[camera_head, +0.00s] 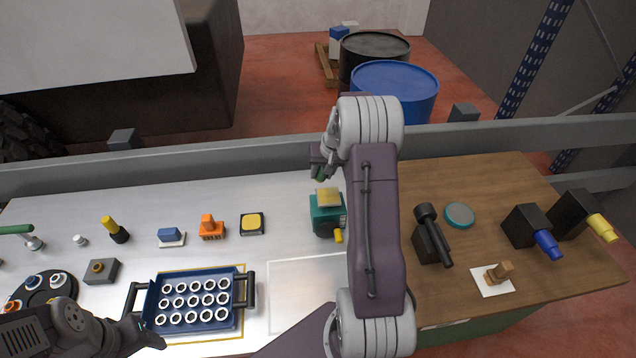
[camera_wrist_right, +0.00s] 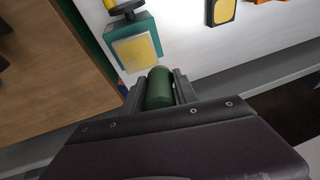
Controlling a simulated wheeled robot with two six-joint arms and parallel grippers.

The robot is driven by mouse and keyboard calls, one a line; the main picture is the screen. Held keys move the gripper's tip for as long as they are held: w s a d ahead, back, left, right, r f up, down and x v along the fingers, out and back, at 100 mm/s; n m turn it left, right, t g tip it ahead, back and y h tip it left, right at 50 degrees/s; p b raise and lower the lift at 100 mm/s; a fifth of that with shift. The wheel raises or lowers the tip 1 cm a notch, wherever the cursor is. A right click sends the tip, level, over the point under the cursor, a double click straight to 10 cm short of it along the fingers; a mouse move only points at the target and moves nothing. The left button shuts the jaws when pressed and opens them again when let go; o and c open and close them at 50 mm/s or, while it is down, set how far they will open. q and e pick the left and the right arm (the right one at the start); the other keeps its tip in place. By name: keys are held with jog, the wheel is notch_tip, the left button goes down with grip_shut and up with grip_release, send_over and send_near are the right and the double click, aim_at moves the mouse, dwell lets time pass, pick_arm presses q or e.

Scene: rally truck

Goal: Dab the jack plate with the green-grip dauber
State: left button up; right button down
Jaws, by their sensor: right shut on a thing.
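The jack is a teal block (camera_head: 327,221) with a pale yellow plate (camera_head: 328,197) on top, on the light worktop left of my right arm. In the right wrist view its plate (camera_wrist_right: 134,52) lies just beyond the fingertips, apart from them. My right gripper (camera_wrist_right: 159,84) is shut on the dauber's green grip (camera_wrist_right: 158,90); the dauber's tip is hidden. In the head view the right gripper (camera_head: 320,165) is at the far edge of the table, behind the jack, partly hidden by the arm. My left gripper (camera_head: 143,332) is by the blue tray's front left corner; its jaws are unclear.
The blue tray (camera_head: 240,318) holds several white rings. A yellow-topped pad (camera_head: 252,223), an orange item (camera_head: 211,229) and a blue block (camera_head: 170,235) stand left of the jack. A black tool (camera_head: 430,235) and a teal disc (camera_head: 459,214) are on the brown right part.

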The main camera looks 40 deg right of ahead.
pick_arm(q)
notch_tip(320, 180, down, 3)
jog(key=shift+r+b, duration=0.1)
jog(key=shift+b, duration=0.7)
pick_arm(e)
jog(key=shift+m, duration=0.8)
jog(key=d, duration=0.1)
jog(key=s+d, duration=0.1)
jog(key=d, duration=0.1)
jog(key=d+f, duration=0.1)
jog(key=shift+s+d+f, duration=0.1)
jog(key=shift+s+d, duration=0.15)
jog(key=shift+d, duration=0.1)
notch_tip(320, 180, down, 4)
jog(key=b, duration=0.3)
pick_arm(q)
notch_tip(320, 180, down, 3)
jog(key=shift+w+f, duration=0.1)
jog(key=shift+f, duration=0.05)
pick_arm(e)
jog(key=shift+w, duration=0.15)
